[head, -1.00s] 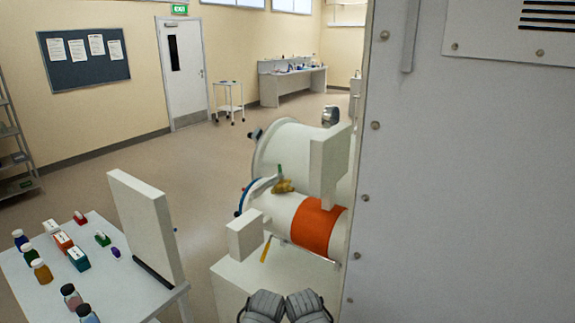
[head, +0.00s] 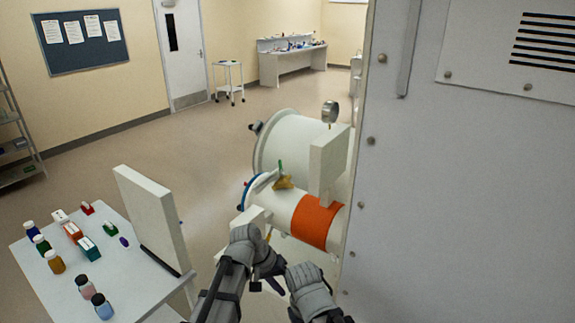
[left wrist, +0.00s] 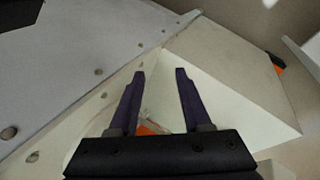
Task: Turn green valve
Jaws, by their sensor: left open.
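The green valve is a small brass fitting (head: 283,183) with a green lever (head: 281,167) standing upright. It sits on top of the white cylinder, left of the orange band, in the head view. My left gripper (head: 273,287) is low in front of the cylinder, below the valve and apart from it, partly hidden by its own wrist. In the left wrist view its purple fingers (left wrist: 160,73) are spread and empty, over pale surfaces. I cannot make out the valve there. Only grey links of my right arm show in the head view; its fingers are out of sight.
The white cylinder (head: 282,207) with an orange band (head: 317,221) joins a large grey panel (head: 460,200) at right. A white block (head: 329,165) and a gauge (head: 330,111) stand near the valve. A table (head: 60,290) with bottles and boxes is at left.

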